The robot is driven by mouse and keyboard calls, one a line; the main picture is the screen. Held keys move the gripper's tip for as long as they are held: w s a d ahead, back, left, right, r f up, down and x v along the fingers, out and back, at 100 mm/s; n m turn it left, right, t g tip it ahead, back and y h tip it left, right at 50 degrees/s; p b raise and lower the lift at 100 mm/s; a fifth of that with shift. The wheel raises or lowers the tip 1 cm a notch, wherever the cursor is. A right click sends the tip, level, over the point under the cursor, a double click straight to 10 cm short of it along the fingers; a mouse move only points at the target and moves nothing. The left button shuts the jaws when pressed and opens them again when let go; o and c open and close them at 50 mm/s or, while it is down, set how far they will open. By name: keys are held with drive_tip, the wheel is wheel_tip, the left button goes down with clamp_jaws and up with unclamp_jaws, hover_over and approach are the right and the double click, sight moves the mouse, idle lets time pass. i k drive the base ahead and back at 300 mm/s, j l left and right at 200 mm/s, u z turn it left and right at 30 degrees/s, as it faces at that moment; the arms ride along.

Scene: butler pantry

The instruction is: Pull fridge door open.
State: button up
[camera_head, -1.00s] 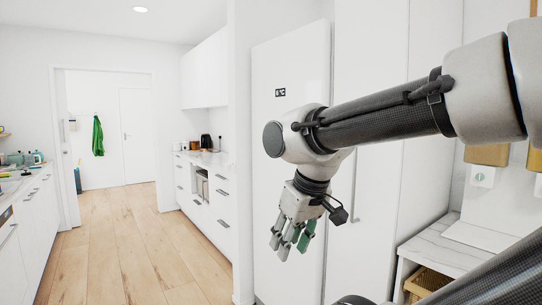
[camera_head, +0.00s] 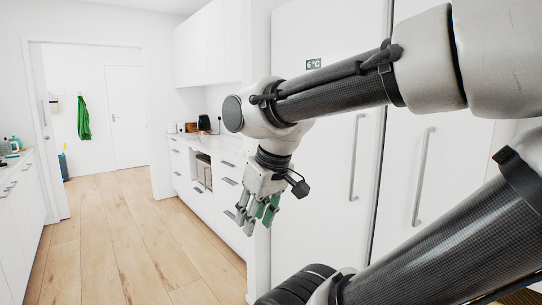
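The white fridge door (camera_head: 312,200) stands upright and closed to the right of the middle, with a small dark display (camera_head: 313,64) reading 6 °C near its top. A vertical metal handle (camera_head: 356,157) runs along its right side. My gripper (camera_head: 257,218) hangs from my arm, fingers pointing down, left of the handle and in front of the fridge's left edge in the picture. Its green-padded fingers look apart, with nothing between them. It does not touch the handle. My arm covers part of the fridge's upper front.
A second tall white door with its own vertical handle (camera_head: 422,176) is right of the fridge. White drawers under a counter (camera_head: 207,180) stand beyond the wall at the left. The wooden floor (camera_head: 130,240) is clear toward the far doorway.

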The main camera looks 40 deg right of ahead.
sight(337, 158)
drive_tip(key=i+j+z, duration=0.15)
drive_tip(key=i, duration=0.2)
drive_tip(key=i+z, duration=0.15)
drive_tip(key=i, duration=0.25)
drive_tip(key=j+z, duration=0.15)
drive_tip(key=z, duration=0.2)
drive_tip(key=i+j+z, duration=0.1)
drive_tip(key=z, duration=0.25)
drive_tip(key=j+z, duration=0.4)
drive_tip(key=l, duration=0.15)
